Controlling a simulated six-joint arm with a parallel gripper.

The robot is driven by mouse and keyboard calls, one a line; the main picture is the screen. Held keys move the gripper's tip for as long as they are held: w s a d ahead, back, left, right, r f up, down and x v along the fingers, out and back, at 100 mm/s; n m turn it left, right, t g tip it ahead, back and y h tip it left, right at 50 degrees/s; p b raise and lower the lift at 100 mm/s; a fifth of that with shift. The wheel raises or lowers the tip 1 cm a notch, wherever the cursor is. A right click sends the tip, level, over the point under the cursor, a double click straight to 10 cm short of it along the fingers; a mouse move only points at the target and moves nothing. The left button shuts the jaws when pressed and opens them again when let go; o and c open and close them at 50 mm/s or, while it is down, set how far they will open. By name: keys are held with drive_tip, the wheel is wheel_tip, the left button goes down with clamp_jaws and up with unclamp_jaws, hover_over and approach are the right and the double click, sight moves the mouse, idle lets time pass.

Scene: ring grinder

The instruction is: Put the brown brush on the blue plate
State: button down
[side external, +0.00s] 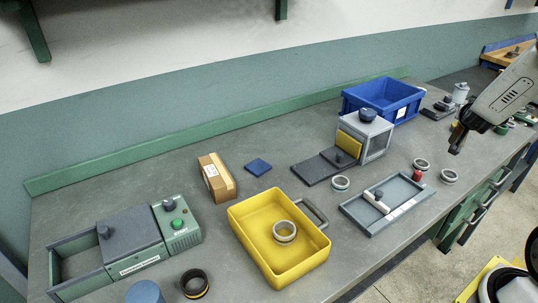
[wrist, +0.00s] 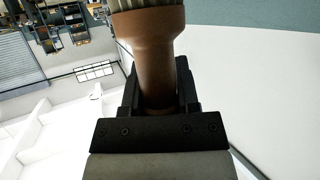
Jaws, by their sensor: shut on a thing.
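My gripper (side external: 462,132) is at the upper right of the side view, high above the right end of the bench. In the wrist view my gripper (wrist: 158,88) is shut on the brown brush (wrist: 150,32), gripping its handle. The brush's pale bristles show at the top edge of that view. In the side view the brush is too small and dark to make out clearly. The blue plate (side external: 258,166), a small flat square, lies bare on the bench left of centre, far to the left of my gripper.
A cardboard box (side external: 216,177) stands just left of the plate. A yellow tray (side external: 270,262) with a ring in it is in front. A grey box machine (side external: 375,140) and a blue crate (side external: 405,92) stand between plate and gripper. A green-buttoned machine (side external: 130,240) is at left.

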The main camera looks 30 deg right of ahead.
drive_tip(key=w+a+r+n+t+y, duration=0.1)
drive_tip(key=w+a+n+t+y, duration=0.65)
drive_tip(key=w+a, duration=1.2)
drive_tip(key=w+a+n+y, duration=0.2)
drive_tip(key=a+n+y, duration=0.5)
drive_tip(key=a, duration=2)
drive_tip(key=shift+w+a+r, duration=0.15)
drive_tip(key=shift+w+a, duration=0.05)
drive_tip(key=shift+w, duration=0.2)
drive_tip(key=shift+w+n, duration=0.1)
drive_tip(key=shift+n, duration=0.15)
drive_tip(key=f+x, duration=0.1)
drive_tip(key=x, duration=0.7)
drive_tip(key=s+d+f+x, duration=0.1)
drive_tip(key=f+x, duration=0.1)
drive_tip(key=x, duration=0.5)
drive_tip(key=shift+w+f, duration=0.2)
drive_tip(key=shift+f, duration=0.25)
